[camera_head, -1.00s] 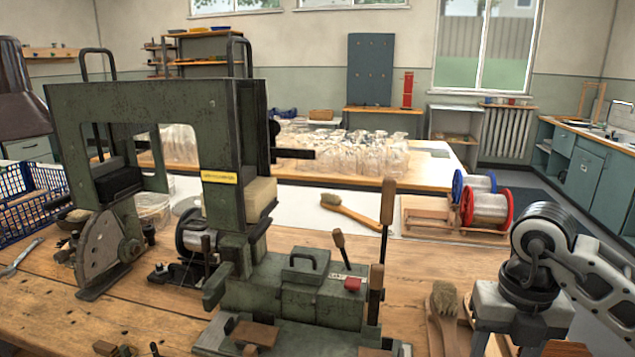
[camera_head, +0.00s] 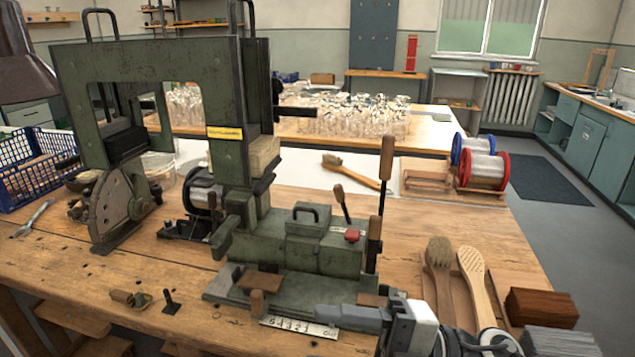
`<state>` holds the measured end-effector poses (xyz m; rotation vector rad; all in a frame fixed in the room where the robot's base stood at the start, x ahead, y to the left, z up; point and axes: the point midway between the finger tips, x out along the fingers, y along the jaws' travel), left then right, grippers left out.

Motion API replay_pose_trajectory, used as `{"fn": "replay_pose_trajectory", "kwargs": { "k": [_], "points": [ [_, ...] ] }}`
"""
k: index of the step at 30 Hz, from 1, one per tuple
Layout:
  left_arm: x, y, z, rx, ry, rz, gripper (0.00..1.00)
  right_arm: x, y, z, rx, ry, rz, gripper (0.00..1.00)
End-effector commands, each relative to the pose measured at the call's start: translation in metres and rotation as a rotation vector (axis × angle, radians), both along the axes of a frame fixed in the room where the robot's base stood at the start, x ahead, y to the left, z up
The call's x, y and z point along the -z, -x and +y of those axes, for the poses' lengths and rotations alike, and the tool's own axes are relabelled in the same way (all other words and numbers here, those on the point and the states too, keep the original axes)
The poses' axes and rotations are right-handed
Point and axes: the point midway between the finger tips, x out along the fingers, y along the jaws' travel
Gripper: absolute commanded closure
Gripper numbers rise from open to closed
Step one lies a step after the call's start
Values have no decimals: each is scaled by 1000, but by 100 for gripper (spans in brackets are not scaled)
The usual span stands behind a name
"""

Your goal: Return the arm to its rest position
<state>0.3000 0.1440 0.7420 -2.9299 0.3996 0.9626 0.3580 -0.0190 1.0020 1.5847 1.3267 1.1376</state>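My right gripper (camera_head: 322,315) is at the bottom of the view, pointing left, low in front of the green tufting machine (camera_head: 318,252). Its grey fingers show side-on, so I cannot tell whether they are open or shut. Nothing is seen held in it. The fingers lie close to a small white scale plate (camera_head: 300,327) at the machine's base; I cannot tell if they touch. My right arm enters at the bottom edge. My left gripper is not in view.
A bristled brush (camera_head: 439,257) and a drilled brush body (camera_head: 474,272) lie right of the machine, beside a dark brown block (camera_head: 542,308). Another brush (camera_head: 352,172) lies behind. Wire spools (camera_head: 484,170) stand at back right. A blue crate (camera_head: 35,170) is at left.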

Motion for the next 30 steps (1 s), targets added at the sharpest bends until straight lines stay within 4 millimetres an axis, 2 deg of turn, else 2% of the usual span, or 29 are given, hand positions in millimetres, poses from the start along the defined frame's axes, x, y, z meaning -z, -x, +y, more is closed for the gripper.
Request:
{"fn": "replay_pose_trajectory", "kwargs": {
  "k": [1, 2, 4, 5, 7, 10, 12, 16, 18, 21, 30],
  "points": [
    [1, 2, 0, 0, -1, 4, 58, -3, -10, -5, 132, -154, 115, 48],
    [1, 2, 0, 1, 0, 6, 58, -2, -18, -12, 222, -233, 187, 48],
    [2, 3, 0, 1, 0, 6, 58, 14, -38, -36, 444, -379, 376, 48],
    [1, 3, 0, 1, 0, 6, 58, 27, -45, -48, 543, -424, 467, 48],
    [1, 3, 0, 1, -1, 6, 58, 72, -51, -77, 765, -485, 696, 48],
    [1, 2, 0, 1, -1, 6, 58, 139, -35, -105, 998, -482, 985, 48],
    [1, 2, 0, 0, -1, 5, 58, 179, -15, -116, 1109, -450, 1159, 48],
    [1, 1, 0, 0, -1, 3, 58, 230, 25, -124, 1228, -379, 1403, 48],
    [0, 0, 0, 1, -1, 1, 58, 245, 41, -125, 1260, -348, 1487, 48],
    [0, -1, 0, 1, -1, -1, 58, 257, 55, -125, 1280, -323, 1551, 48],
    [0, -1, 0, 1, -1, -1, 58, 259, 58, -124, 1284, -315, 1567, 48]
  ]
}}
